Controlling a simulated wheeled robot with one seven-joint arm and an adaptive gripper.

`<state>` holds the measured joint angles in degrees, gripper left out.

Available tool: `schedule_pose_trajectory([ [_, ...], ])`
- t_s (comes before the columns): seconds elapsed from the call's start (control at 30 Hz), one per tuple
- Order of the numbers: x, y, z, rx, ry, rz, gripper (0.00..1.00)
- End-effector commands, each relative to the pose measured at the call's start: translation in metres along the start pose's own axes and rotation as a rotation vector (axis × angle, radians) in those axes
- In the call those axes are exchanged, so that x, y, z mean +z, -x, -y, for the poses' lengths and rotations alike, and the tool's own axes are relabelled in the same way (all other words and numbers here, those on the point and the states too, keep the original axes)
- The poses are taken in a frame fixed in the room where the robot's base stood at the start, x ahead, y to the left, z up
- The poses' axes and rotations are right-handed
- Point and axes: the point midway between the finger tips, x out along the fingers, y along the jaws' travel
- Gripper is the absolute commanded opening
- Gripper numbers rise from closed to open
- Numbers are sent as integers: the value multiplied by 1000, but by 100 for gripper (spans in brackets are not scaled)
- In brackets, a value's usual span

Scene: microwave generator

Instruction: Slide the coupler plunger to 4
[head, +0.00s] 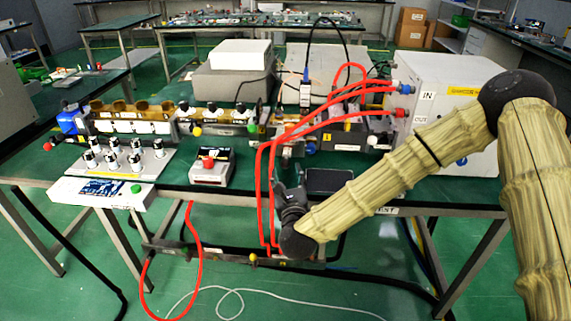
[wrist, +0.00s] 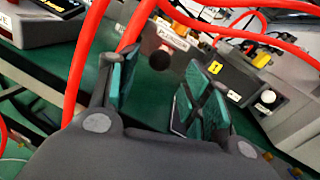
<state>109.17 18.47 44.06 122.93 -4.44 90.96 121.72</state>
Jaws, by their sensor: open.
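My gripper (head: 289,196) is in front of the table's front edge in the head view, below the waveguide bench. In the wrist view my gripper (wrist: 163,72) is open, with its two green-padded fingers apart and nothing held between them. A dark round knob (wrist: 160,60), possibly the coupler plunger, shows in the gap between the fingers, beyond them and apart from them. A grey block with a small red-and-white label (wrist: 172,36) stands just behind the knob. The scale and its numbers are too small to read. In the head view my arm and red hoses hide part of this area.
Red hoses (head: 262,190) hang close to my gripper's left and run up to the white box (head: 452,110) at right. A block with a red button (head: 209,168) stands left of centre. A knob panel (head: 125,160) is further left. A yellow-tagged block (wrist: 222,70) lies right of the fingers.

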Motion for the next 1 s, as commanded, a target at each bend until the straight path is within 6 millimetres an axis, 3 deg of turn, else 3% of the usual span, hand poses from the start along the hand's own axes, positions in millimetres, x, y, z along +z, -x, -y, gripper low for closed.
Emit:
schedule_pose_trajectory([
  [0.2, 2, -36, 0, 0, 2, 3, 49],
  [0.4, 1, -56, 1, -1, 1, 2, 49],
  [0.83, 0, -64, 0, 1, 1, 0, 49],
  [1.0, 0, -63, 0, 0, 1, 0, 20],
])
